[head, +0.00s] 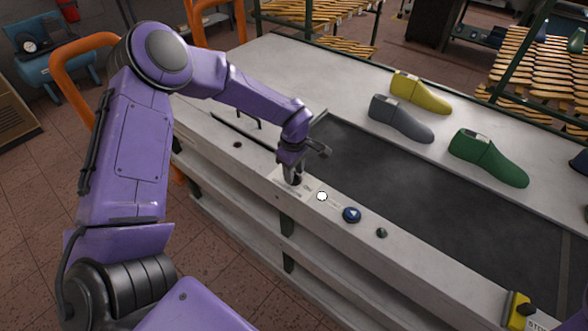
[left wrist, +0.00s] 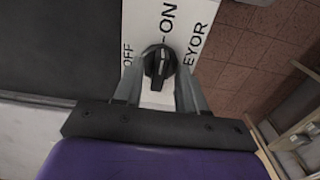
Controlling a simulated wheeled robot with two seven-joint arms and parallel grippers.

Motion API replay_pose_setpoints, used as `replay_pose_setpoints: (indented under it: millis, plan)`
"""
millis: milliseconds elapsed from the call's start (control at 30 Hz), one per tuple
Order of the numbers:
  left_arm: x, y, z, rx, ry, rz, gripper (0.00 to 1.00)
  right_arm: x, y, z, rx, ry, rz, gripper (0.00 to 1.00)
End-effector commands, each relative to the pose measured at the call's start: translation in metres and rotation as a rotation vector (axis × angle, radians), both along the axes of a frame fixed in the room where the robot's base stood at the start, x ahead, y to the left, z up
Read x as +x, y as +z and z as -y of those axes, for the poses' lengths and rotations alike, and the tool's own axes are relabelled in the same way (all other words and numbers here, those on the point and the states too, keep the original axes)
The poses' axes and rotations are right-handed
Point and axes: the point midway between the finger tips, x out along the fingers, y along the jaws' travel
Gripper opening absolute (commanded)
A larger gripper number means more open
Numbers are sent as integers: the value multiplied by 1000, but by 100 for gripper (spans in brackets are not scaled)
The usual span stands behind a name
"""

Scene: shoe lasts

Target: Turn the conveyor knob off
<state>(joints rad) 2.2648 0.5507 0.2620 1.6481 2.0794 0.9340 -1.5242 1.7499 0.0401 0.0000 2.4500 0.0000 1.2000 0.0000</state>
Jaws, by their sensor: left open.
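The conveyor knob (left wrist: 158,65) is black and round with a raised grip bar, on a white label plate (left wrist: 218,45) in the left wrist view. "ON" is printed above it, "OFF" to its left and "EYOR" to its right. The grip bar runs nearly upright, its upper end towards "ON". My left gripper (head: 293,181) is open, its fingers on either side of the knob. I cannot tell if they touch it. In the head view the gripper mostly hides the knob. My right gripper is not in view.
A white round button (head: 322,196), a blue arrow button (head: 352,214) and a small dark green knob (head: 382,233) sit along the rail. Yellow (head: 420,92), grey (head: 401,118) and green (head: 488,157) shoe lasts stand beyond the dark belt (head: 430,200).

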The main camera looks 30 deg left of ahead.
Motion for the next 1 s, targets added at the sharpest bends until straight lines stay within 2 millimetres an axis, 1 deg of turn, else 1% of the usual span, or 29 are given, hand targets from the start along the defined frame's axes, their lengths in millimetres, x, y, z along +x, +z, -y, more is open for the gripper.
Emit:
replay_pose_setpoints:
  millis: [33, 67, 100, 133, 167, 400, 567, 767, 1000]
  plan:
    - [0, 0, 0, 0, 0, 0, 37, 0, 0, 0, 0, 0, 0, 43]
    - [0, 0, 0, 0, 0, 0, 27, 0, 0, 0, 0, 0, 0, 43]
    - [0, 0, 0, 0, 0, 0, 14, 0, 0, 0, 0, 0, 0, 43]
    - [0, 0, 0, 0, 0, 0, 5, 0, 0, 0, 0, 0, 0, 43]
    - [0, 0, 0, 0, 0, 0, 0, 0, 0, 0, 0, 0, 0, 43]
    - [0, 0, 0, -1, 5, 0, 0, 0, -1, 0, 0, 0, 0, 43]
    - [0, -1, 0, -2, 44, 0, 0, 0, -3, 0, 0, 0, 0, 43]
    - [0, -1, 0, -3, 160, 1, 0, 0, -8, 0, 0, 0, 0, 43]
    - [0, -2, 0, -4, 375, 0, 0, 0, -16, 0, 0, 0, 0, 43]
